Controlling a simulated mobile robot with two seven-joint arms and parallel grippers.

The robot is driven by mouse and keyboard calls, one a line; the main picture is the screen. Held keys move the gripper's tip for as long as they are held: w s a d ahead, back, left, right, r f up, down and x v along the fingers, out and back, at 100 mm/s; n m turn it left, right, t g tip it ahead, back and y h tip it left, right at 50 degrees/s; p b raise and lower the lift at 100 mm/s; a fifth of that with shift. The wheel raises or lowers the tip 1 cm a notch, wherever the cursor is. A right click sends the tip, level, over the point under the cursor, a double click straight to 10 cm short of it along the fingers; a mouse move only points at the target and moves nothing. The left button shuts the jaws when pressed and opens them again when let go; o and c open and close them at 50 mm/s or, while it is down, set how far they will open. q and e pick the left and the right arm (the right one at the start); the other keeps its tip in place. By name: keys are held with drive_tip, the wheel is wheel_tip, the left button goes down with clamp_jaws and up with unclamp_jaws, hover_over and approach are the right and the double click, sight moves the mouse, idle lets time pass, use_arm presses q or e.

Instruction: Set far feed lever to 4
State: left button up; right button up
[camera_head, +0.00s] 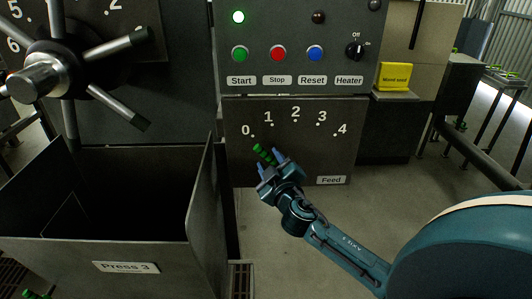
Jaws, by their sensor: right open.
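The Feed panel (290,140) is a dark plate with a scale from 0 to 4 and a "Feed" label. Its green ribbed lever (263,152) points up and left, with its visible end nearest the 0 mark. My right gripper (271,160) is at the lever, its jaws open. The green handle shows between its blue fingertips; I cannot tell whether they touch it. The gripper hides the lever's lower part and pivot. My left gripper is not in view.
Above is a control panel with Start, Stop and Reset buttons and a Heater knob (355,50). A spoked handwheel (55,72) sticks out at the left. An open bin marked Press 3 (160,250) stands below it. A yellow "Mixed seed" box (395,76) is at the right.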

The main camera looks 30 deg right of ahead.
sight(268, 158)
drive_tip(key=shift+x, duration=1.7)
clamp_jaws()
